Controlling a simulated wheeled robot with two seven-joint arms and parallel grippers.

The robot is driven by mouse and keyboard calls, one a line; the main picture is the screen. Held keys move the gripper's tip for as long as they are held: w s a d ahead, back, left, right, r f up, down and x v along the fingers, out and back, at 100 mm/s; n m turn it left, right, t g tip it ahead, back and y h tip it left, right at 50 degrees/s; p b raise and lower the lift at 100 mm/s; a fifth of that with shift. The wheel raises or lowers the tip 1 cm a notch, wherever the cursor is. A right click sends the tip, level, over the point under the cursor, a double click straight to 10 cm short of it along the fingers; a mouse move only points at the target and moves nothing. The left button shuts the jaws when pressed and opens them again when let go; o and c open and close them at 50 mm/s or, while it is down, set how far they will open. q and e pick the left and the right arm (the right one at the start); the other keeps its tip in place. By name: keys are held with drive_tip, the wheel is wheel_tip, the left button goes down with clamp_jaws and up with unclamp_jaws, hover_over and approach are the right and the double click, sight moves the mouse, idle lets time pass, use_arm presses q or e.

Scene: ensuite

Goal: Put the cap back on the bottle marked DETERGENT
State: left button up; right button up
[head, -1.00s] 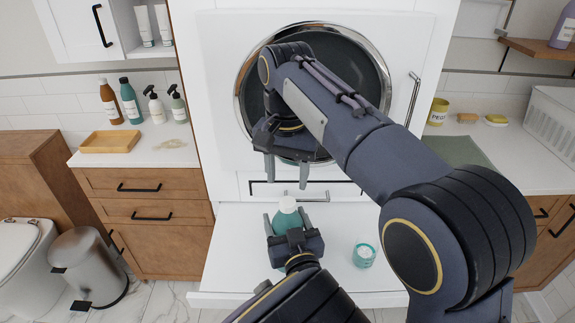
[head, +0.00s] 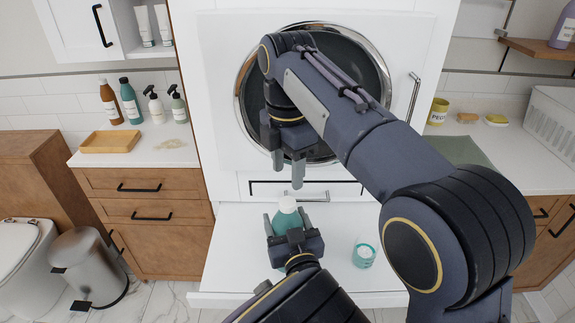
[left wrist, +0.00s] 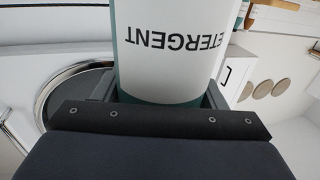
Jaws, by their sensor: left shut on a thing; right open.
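The DETERGENT bottle (head: 284,222) is teal with a white label, whose lettering shows in the left wrist view (left wrist: 172,45). It stands over the white pull-out shelf. My left gripper (head: 290,228) is shut on it, with a finger on each side.
The round machine door (head: 375,75) is behind my right arm. Several bottles and a wooden tray (head: 110,142) are on the left counter.

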sight(287, 202)
drive_tip(key=shift+n, duration=1.1)
drive_tip(key=shift+f, duration=3.95)
